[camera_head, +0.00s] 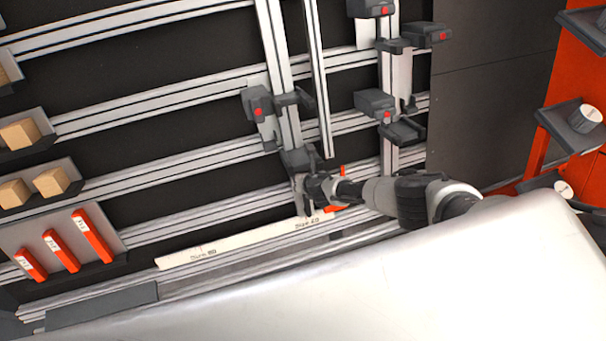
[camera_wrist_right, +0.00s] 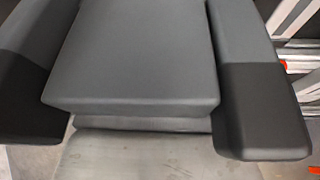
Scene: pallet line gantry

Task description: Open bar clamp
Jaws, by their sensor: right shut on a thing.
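A dark grey bar clamp with a red button (camera_head: 258,108) sits on a vertical aluminium rail of the gantry at the middle of the head view. Its lower grey block (camera_head: 298,158) is on the same rail, just above my right gripper (camera_head: 306,183). My arm comes in from the right. In the right wrist view the two dark fingers of my right gripper (camera_wrist_right: 150,110) stand on either side of a grey block (camera_wrist_right: 135,60), and my right gripper is shut on it. The block's far side is hidden. My left gripper is in neither view.
More dark clamps with red buttons (camera_head: 375,104) hang on the right-hand rail. A long pale labelled strip (camera_head: 230,243) lies below my gripper. Wooden blocks (camera_head: 52,181) and orange pieces (camera_head: 92,235) sit on shelves at the left. A large white surface (camera_head: 420,290) fills the lower right.

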